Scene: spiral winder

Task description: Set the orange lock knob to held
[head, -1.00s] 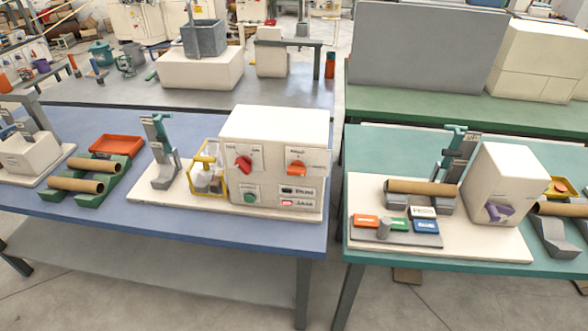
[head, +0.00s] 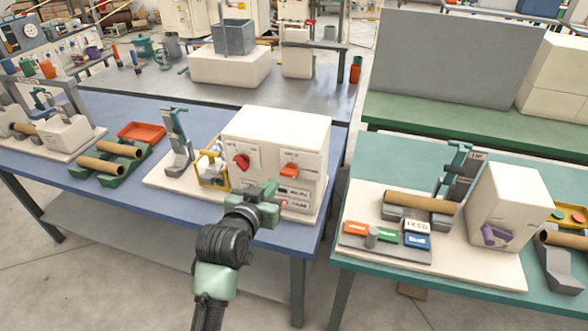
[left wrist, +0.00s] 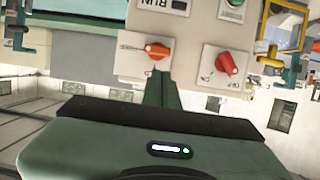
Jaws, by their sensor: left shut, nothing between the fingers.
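The orange lock knob (head: 289,170) is on the front of the cream control box (head: 262,132), at the upper right of its panel. It also shows in the left wrist view (left wrist: 157,51), where the picture is upside down. Its grip lies roughly level; the lettering by it is too small to read. My left gripper (head: 272,191) is shut and empty, in front of the panel, below and left of the knob. In the left wrist view its fingers (left wrist: 162,80) point toward the knob's plate; I cannot tell whether they touch. My right gripper is out of view.
A red knob (head: 242,160) sits left of the orange one. A yellow-framed guard (head: 213,166) stands left of the box. My left arm hides the green button area. A green table (head: 350,249) with another machine is at right, across a gap.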

